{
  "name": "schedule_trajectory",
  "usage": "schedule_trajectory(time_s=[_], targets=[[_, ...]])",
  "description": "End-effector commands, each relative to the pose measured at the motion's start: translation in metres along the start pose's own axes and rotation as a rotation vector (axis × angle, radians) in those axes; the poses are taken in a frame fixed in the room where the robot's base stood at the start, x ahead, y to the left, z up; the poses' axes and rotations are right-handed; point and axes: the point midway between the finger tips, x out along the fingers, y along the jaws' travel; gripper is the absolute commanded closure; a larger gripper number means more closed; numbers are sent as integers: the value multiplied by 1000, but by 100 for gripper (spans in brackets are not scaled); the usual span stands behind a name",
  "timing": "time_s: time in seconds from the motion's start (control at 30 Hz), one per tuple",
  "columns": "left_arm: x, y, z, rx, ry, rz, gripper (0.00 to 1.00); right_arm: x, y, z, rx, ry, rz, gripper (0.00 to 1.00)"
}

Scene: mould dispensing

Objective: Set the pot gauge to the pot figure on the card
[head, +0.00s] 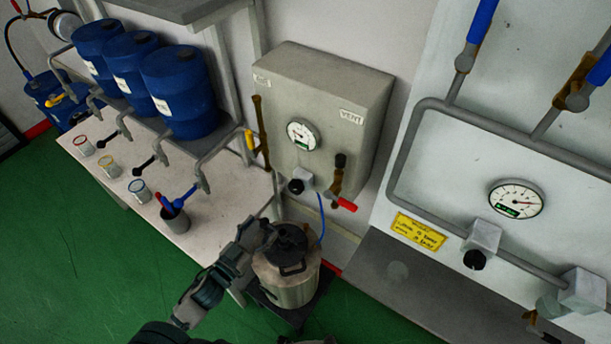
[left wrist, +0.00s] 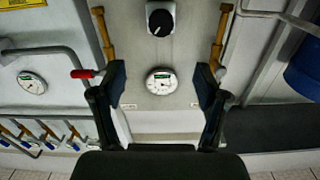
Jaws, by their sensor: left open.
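The pot gauge (head: 303,134) is a round white dial with a green patch, on a grey box (head: 340,90) on the wall. Its needle is too small to read. A black regulator knob (head: 297,186) sits below it. In the left wrist view the gauge (left wrist: 161,82) shows between the fingers and the knob (left wrist: 160,20) shows above it. A yellow card (head: 418,231) hangs on the right panel; its figures are not legible. My left gripper (head: 268,233) is open and empty, over the steel pot (head: 290,285), apart from the knob. My right gripper is out of view.
A red-handled valve (head: 345,204) and a yellow-handled valve (head: 250,140) flank the knob. A blue hose (head: 322,230) runs to the pot. A second gauge (head: 516,199) and knob (head: 474,259) are at right.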

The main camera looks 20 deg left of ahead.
Motion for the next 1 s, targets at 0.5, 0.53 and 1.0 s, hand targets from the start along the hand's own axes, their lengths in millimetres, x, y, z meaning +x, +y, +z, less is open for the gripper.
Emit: schedule_trajectory(time_s=[0.5, 0.53, 1.0], targets=[[109, 9, -3, 11, -5, -3, 26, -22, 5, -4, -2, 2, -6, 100], [116, 9, -3, 12, -5, -3, 26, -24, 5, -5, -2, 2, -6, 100], [174, 2, 3, 5, -6, -3, 26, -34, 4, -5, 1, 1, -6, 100]])
